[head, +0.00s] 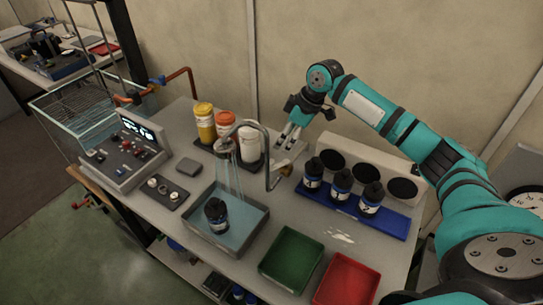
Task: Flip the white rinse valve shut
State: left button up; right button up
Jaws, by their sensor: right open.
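The rinse tap (266,150) is a grey bent pipe with a shower head (223,149) at its left end. Thin streams of water fall from it into the grey basin (262,214), around a dark bottle (216,212). A small pale lever, which looks like the rinse valve (284,169), sits beside the foot of the pipe; its exact angle is hard to tell. My right gripper (290,137) is open and empty, pointing down behind and above the valve, apart from it. My left gripper is not in view.
White, orange and yellow capped jars (205,122) stand left of the tap. Three dark bottles stand on a blue tray (380,219) to the right. A green tray (291,259) and red tray (346,281) lie in front. A control panel (126,153) is at left.

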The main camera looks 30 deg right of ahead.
send_over(273, 162)
jog(key=s+d, duration=0.1)
jog(key=d, duration=0.1)
notch_tip(273, 162, down, 4)
jog(key=p+x, duration=0.1)
jog(key=x, duration=0.4)
jog(key=shift+s+a+f+p, duration=0.1)
jog(key=shift+a+f+p, duration=0.15)
jog(key=shift+a+p, duration=0.1)
jog(key=shift+f, duration=0.55)
jog(key=c, duration=0.6)
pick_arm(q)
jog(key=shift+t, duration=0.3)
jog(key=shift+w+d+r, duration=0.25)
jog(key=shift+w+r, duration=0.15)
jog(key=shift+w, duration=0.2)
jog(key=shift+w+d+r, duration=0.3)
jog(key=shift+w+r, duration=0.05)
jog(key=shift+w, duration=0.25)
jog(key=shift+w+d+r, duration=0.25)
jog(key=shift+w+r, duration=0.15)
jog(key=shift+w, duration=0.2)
pick_arm(e)
grip_shut()
